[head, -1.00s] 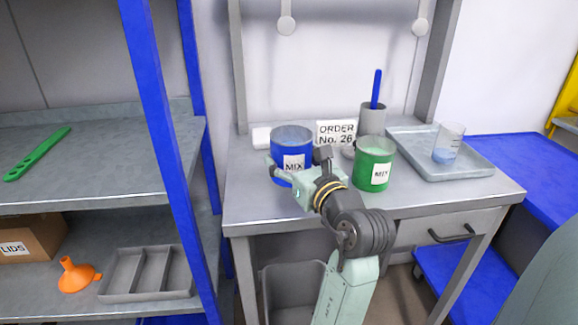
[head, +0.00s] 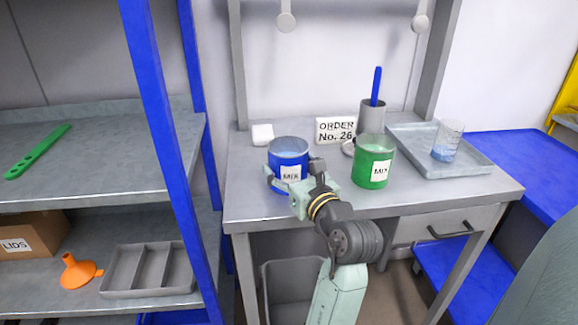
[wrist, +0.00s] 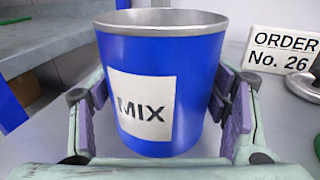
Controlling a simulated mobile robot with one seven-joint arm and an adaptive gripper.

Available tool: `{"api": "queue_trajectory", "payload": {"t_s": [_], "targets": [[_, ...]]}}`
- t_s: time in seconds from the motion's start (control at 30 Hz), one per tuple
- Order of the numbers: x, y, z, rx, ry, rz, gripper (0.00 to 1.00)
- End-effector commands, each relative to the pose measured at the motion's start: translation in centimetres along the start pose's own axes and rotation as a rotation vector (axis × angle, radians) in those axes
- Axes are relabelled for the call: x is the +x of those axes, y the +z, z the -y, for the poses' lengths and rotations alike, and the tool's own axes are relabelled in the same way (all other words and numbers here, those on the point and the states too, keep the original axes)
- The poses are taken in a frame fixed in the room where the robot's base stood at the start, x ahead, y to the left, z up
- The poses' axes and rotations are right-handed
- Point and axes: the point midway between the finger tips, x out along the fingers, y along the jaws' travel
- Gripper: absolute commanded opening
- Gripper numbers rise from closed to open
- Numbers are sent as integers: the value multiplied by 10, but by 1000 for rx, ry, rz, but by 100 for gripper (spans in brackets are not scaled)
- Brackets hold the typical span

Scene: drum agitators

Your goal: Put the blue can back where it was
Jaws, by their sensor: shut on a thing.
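The blue can (head: 287,157) with a white MIX label stands upright at the front left of the grey workbench (head: 245,203). My gripper (head: 290,178) is shut on it from the front, with one finger on each side. In the wrist view the can (wrist: 195,75) fills the middle between the purple finger pads of my gripper (wrist: 160,108), and its label faces me. I cannot tell whether its base touches the bench. My gripper partly hides the can's lower part in the head view.
A green MIX can (head: 373,150) stands close to the right. Behind are an ORDER No. 26 sign (head: 336,130), a small white block (head: 262,134) and a grey cup (head: 371,117) with a blue handle. A tray (head: 475,166) holds a beaker (head: 446,140).

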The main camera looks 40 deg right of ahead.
Motion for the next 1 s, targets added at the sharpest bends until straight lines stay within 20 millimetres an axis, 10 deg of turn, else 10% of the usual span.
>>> {"api": "queue_trajectory", "payload": {"t_s": [0.03,0.07,0.3,0.73,1.0], "targets": [[0,-1,0,0,0,2,24],[0,-2,0,1,0,0,70],[0,-1,0,1,0,0,86],[0,4,0,-1,0,1,89],[-48,1,2,-2,-6,2,89]]}}
